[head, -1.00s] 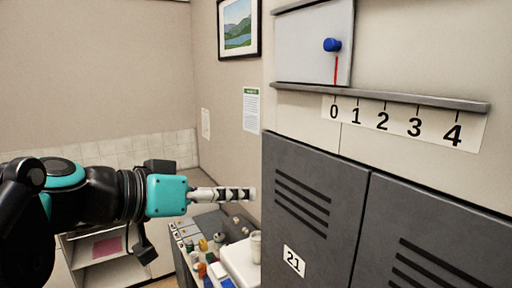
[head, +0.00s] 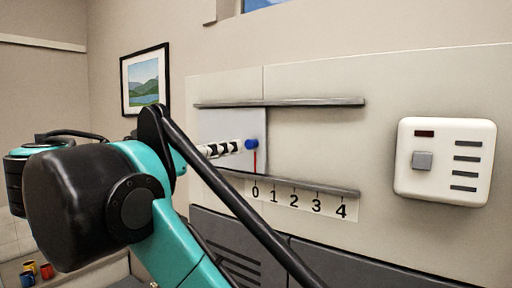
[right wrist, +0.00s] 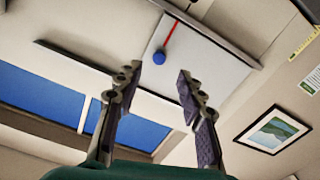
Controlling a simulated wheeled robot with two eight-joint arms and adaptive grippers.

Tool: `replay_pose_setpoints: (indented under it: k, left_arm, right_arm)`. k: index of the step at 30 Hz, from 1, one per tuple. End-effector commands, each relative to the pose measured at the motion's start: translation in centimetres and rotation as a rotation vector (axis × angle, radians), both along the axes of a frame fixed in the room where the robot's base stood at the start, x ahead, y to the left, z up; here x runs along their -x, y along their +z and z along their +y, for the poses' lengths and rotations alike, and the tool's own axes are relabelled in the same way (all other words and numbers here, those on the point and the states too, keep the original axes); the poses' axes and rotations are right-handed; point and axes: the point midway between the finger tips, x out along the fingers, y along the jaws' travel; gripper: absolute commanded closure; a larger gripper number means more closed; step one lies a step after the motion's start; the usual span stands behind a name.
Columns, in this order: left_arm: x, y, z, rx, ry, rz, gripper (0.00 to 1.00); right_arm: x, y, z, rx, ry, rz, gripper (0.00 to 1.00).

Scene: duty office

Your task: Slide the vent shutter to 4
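The vent shutter (head: 218,126) is a pale flat panel between two grey rails. Its blue knob (head: 251,144) has a red pointer (head: 255,163) below it, in line with 0 on the number strip (head: 299,200), which runs from 0 to 4. My right gripper (head: 238,146) is just left of the knob in the head view. In the right wrist view its two fingers (right wrist: 160,72) are spread and empty. The blue knob (right wrist: 160,57) shows beyond the tips, between them in the picture; contact cannot be told. My left gripper is not in view.
The upper rail (head: 280,103) and lower rail (head: 300,187) border the shutter's track, which is clear to the right. A white box (head: 445,160) with a grey button is on the wall farther right. Grey lockers (head: 340,264) stand below. A framed picture (head: 146,79) hangs at left.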

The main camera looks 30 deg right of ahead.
Motion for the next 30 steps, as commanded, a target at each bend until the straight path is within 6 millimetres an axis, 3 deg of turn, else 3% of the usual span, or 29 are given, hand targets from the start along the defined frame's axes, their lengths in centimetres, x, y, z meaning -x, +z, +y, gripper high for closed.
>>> replay_pose_setpoints:
  k: [3,15,26,27,30]
  left_arm:
    - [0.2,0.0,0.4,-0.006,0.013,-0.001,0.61]
    - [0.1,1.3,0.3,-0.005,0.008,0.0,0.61]
    - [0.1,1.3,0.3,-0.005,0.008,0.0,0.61]
    - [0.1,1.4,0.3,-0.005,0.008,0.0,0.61]
    - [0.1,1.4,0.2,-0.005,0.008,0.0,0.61]
  right_arm:
    - [-0.2,0.7,-0.7,0.009,-0.007,-0.021,0.61]
    - [-2.5,0.6,-6.3,0.008,-0.006,-0.016,0.61]
    - [-2.9,0.5,-7.1,0.007,-0.002,-0.016,0.61]
    - [-2.9,0.5,-7.1,0.007,-0.002,-0.016,0.64]
    - [-2.9,0.5,-7.1,0.007,-0.002,-0.016,0.9]
